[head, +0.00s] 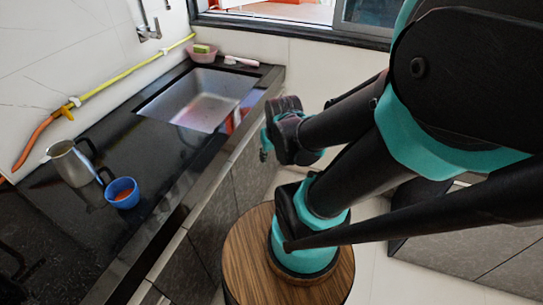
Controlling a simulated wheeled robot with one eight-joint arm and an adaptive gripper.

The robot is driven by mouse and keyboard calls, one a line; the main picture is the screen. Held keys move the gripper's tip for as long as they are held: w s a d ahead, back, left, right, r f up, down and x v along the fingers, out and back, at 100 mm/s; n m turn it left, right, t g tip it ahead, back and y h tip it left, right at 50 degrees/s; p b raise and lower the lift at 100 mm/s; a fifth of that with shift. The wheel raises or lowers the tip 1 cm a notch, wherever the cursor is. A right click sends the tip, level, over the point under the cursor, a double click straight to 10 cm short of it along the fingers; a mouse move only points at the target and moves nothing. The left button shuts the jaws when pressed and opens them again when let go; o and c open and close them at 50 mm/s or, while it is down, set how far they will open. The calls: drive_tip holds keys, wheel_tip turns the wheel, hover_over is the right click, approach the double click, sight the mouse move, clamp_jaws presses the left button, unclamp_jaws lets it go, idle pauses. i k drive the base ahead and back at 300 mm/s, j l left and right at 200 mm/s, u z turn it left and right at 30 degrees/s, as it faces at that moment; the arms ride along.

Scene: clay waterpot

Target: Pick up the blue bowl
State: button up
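The blue bowl (122,197) stands upright on the black countertop at the left of the head view. My gripper (267,146) appears at the end of my black and teal arm, near the middle of the view. It is right of the counter's front edge and well apart from the bowl. Its fingers are too small and turned to show whether they are open or shut.
A sink (200,98) is set in the black counter (150,150) beyond the bowl. A pink bowl (202,53) with a sponge stands behind the sink. A yellow and orange hose (112,73) runs along the wall. Counter space right of the blue bowl is clear.

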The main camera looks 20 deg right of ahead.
sight(123, 193)
drive_tip(key=k, duration=0.15)
drive_tip(key=k+u, duration=0.15)
drive_tip(key=u, duration=0.3)
drive_tip(key=k+u, duration=0.1)
drive_tip(key=u, duration=1.65)
drive_tip(key=z, duration=1)
